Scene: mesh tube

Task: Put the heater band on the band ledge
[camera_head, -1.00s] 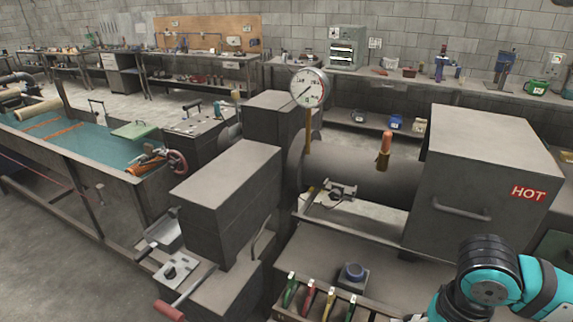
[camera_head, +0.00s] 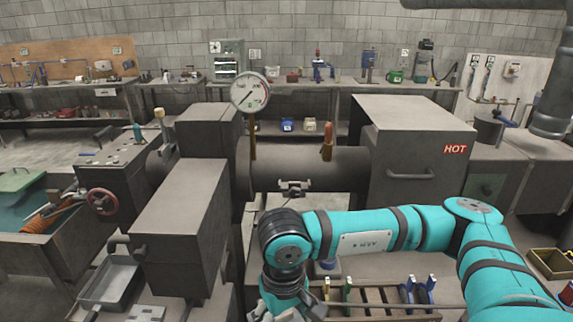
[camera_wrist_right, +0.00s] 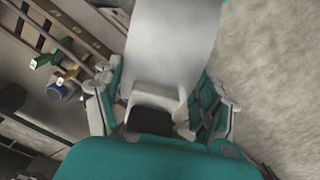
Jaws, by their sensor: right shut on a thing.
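My right gripper (camera_wrist_right: 160,105) is shut on a pale grey, smooth, wide piece (camera_wrist_right: 172,40) that looks like the heater band; its far end runs out of the right wrist view. In the head view my right gripper (camera_head: 285,308) is at the bottom edge, low in front of the machine, and what it holds cannot be made out there. My left gripper is not in view. I cannot pick out the band ledge with certainty. A small metal clamp (camera_head: 293,188) shows at the dark barrel (camera_head: 310,168).
A slotted rack (camera_head: 375,296) with coloured-handled pieces lies beside my right gripper; some show in the right wrist view (camera_wrist_right: 57,88). A box marked HOT (camera_head: 410,160) stands right of the barrel. A metal tray (camera_head: 110,280) is at lower left.

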